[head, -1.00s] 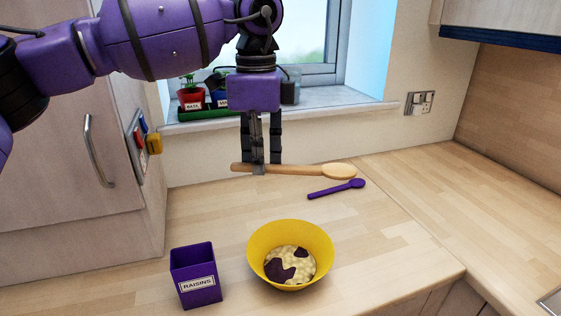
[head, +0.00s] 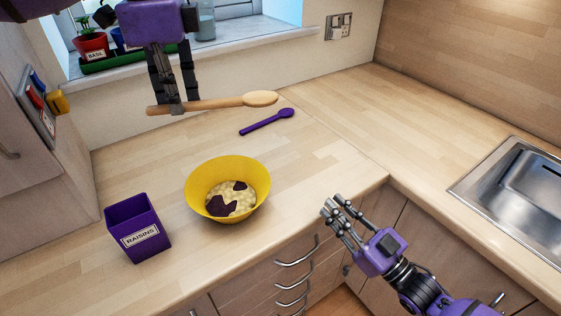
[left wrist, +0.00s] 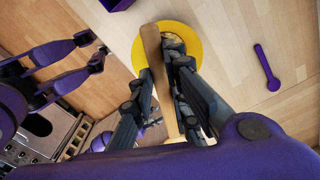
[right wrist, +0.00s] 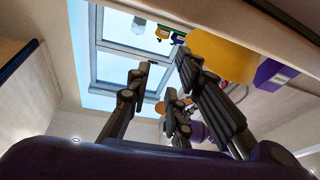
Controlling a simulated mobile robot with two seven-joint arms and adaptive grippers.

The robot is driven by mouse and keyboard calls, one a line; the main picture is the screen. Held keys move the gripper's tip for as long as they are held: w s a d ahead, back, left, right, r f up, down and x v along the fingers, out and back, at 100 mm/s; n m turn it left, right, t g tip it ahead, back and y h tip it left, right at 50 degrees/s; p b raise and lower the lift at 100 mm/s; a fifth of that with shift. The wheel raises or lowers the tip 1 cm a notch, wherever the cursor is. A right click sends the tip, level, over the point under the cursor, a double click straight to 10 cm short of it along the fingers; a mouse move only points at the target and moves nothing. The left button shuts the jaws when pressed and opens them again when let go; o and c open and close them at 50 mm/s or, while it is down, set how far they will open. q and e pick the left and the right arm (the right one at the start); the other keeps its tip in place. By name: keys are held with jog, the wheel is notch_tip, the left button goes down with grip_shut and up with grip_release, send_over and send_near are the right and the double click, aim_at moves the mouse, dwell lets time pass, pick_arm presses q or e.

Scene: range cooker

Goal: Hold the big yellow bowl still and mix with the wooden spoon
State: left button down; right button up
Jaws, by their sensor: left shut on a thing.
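The big yellow bowl (head: 205,188) stands upright on the wooden counter with a pale mix and dark patches in it; it also shows in the left wrist view (left wrist: 197,40). My left gripper (head: 176,106) is shut on the handle of the wooden spoon (head: 225,102), held level above the counter behind the bowl. The spoon also shows in the left wrist view (left wrist: 158,75). My right gripper (head: 340,213) is open and empty, in front of the counter edge, right of the bowl and apart from it. It also shows in the right wrist view (right wrist: 165,90).
A purple raisins box (head: 139,231) stands left of the bowl. A purple spoon (head: 267,122) lies behind the bowl. Potted plants (head: 91,43) stand on the windowsill. A sink (head: 510,190) is at right. The counter right of the bowl is clear.

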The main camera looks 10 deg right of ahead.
aim_at(251, 204)
pick_arm(q)
jog(key=shift+d, duration=0.1)
pick_arm(e)
jog(key=w+a+r+n+g+y, duration=0.2)
jog(key=a+r+n+g+y, duration=0.2)
jog(key=a+r+n+y, duration=0.4)
jog(key=s+a+r+n+g+h, duration=0.35)
jog(key=a+r+n+g, duration=0.25)
jog(key=a+n+g, duration=0.7)
jog(key=w+d+f+n+h, duration=0.5)
jog(key=w+d+h, duration=0.4)
jog(key=h, duration=0.1)
jog(key=x, duration=1.1)
jog(key=shift+s+a+f, duration=0.1)
jog(key=shift+f, duration=0.2)
grip_shut()
